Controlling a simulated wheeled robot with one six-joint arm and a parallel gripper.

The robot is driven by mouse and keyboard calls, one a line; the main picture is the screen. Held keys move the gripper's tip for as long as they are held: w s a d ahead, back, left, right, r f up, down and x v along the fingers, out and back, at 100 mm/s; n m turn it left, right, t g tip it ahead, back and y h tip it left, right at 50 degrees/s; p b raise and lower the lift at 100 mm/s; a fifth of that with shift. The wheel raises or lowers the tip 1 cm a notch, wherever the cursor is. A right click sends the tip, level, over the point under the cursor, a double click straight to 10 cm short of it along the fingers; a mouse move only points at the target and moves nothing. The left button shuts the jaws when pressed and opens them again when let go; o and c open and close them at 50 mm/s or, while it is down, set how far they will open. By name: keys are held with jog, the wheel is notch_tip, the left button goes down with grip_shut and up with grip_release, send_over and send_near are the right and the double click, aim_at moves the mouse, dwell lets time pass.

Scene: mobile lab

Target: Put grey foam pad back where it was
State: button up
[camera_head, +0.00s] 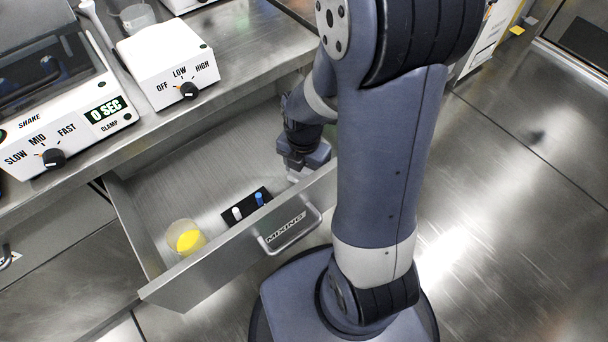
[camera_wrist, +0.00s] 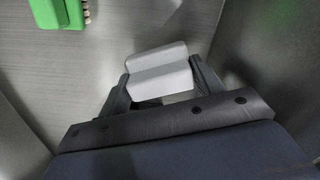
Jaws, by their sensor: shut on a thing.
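The grey foam pad (camera_wrist: 160,72) is a pale grey piece with a ridge across it. It sits between the two fingers of my gripper (camera_wrist: 162,84) in the wrist view, and the fingers press on its sides. In the head view my gripper (camera_head: 303,158) reaches down into the right end of the open drawer (camera_head: 200,281) labelled MIXING. Only a small pale bit of the pad shows below it there. I cannot tell whether the pad touches the drawer floor.
The drawer also holds a beaker with yellow contents (camera_head: 186,238) and a black holder (camera_head: 233,217) with a white and a blue piece. A green block (camera_wrist: 58,14) with tan pegs lies beyond the pad. Drawer walls are close on both sides. A shaker (camera_head: 70,135) and a white dial unit (camera_head: 165,62) stand above.

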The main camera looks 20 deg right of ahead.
jog(key=shift+f, duration=1.2)
jog(key=shift+f+b, duration=0.2)
jog(key=shift+b, duration=0.2)
jog(key=o, duration=1)
notch_tip(320, 180, up, 12)
jog(key=p, duration=0.4)
jog(key=shift+r, duration=0.25)
